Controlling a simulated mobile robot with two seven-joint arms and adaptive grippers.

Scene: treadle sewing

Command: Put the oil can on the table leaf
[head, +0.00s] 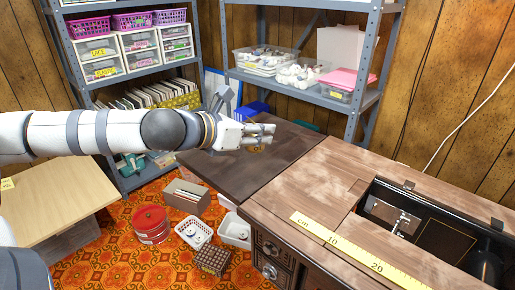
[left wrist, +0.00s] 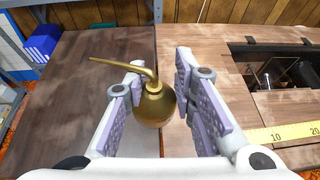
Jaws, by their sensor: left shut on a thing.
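The brass oil can (left wrist: 153,104), round with a long bent spout pointing left, sits between the fingers of my left gripper (left wrist: 158,98) in the left wrist view. My left gripper (head: 268,133) is shut on it. In the head view the can is mostly hidden behind the gripper. The dark table leaf (head: 205,161) extends left from the sewing table; it also shows in the left wrist view (left wrist: 75,105). The gripper is over the leaf's right part. I cannot tell whether the can touches the leaf. My right gripper is in neither view.
The wooden sewing table (head: 300,185) has a yellow ruler strip (head: 360,252) and an open machine well (head: 425,225). Metal shelves (head: 375,60) stand behind. A red tin (head: 151,225) and white baskets (head: 194,233) stand on the floor. The leaf's left part is clear.

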